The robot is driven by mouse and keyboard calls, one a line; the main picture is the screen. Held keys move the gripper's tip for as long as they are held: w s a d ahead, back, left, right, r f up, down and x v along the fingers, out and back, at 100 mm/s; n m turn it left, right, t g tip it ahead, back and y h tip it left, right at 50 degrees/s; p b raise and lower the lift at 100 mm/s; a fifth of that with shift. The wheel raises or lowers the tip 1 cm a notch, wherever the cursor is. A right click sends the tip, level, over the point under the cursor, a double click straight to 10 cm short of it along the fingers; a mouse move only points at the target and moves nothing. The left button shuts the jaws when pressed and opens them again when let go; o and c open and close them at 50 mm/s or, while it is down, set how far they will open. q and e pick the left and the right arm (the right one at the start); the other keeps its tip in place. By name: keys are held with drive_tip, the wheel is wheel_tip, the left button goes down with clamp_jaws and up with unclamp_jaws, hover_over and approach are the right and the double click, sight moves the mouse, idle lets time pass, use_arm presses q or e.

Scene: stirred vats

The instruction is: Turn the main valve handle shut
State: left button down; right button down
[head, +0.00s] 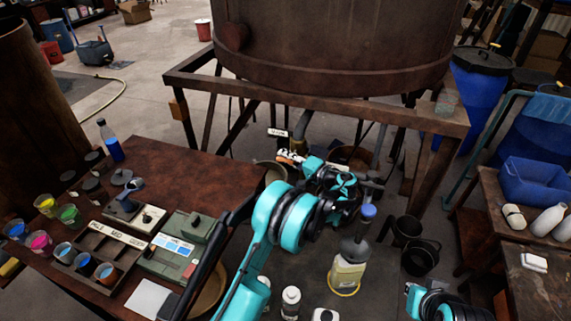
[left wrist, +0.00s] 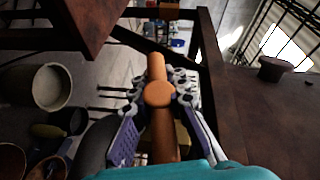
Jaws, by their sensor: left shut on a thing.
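The orange valve handle (left wrist: 159,96) is a bar with a round boss at its middle, seen from above in the left wrist view. My left gripper (left wrist: 160,100) is shut on it, with one finger along each side. In the head view the left gripper (head: 292,158) is below the big brown vat, close to a small white label (head: 277,133). Its hand and the teal arm hide most of the handle and pipe there. Part of my right arm shows at the bottom right; its fingertips cannot be made out.
The vat (head: 330,45) stands on a rusty frame (head: 310,101) with legs near my left arm. A brown table (head: 165,160) with cups and a green box is at left. A yellowish bottle (head: 347,272) and black buckets (head: 420,257) stand beside the arm.

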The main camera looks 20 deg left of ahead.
use_arm(q)
drive_tip(key=shift+r+m+t+y+b, duration=0.15)
drive_tip(key=shift+m+t+y+b, duration=0.2)
drive_tip(key=shift+y+b, duration=0.45)
drive_tip(key=shift+r, duration=0.1)
drive_tip(key=c, duration=1.5)
unclamp_jaws()
drive_tip(key=shift+o, duration=0.2)
